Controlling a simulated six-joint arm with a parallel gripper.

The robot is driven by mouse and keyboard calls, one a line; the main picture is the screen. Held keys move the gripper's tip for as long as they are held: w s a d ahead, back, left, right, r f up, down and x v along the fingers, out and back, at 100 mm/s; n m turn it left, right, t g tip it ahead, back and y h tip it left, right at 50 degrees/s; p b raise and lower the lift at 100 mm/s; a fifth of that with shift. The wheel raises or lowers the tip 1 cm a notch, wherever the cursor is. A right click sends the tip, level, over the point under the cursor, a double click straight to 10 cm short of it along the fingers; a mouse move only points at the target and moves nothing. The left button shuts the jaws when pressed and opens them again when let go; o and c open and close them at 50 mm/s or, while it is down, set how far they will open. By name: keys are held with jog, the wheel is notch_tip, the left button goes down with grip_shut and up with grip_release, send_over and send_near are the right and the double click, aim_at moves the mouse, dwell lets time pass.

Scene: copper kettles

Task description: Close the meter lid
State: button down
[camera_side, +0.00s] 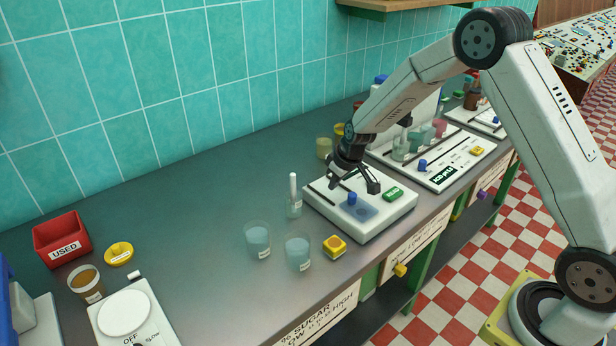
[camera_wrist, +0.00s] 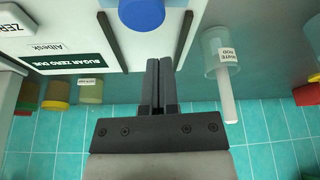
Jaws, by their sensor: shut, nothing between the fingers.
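The meter (camera_side: 395,207) is a white box on the bench with dark rails on its top. A blue knob (camera_side: 351,198) stands on it, beside a bluish, see-through patch that looks like the lid (camera_side: 365,211). In the wrist view, the blue knob (camera_wrist: 142,14) shows at the top edge, between two dark rails. My gripper (camera_side: 372,187) is low over the meter, close to the knob. In the wrist view, my gripper's fingers (camera_wrist: 160,62) are together and empty, with a gap to the knob. Whether they touch the meter is unclear.
A clear beaker with a white stick (camera_side: 294,197) stands left of the meter. A second white device (camera_side: 442,165) sits to the right. The bench middle-left is free.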

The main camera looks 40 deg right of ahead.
aim_at(346, 201)
jog(key=v, duration=0.9)
jog(key=shift+r, duration=0.4)
jog(key=shift+s, duration=0.2)
jog(key=s+a+m, duration=0.1)
jog(key=s+a, duration=0.2)
jog(key=s, duration=0.7)
jog(key=s+a+f+g, duration=0.1)
jog(key=s+a, duration=0.2)
jog(key=s, duration=0.8)
jog(key=shift+s+f+m+h, duration=0.2)
jog(key=shift+m+h, duration=0.1)
jog(key=shift+m, duration=0.1)
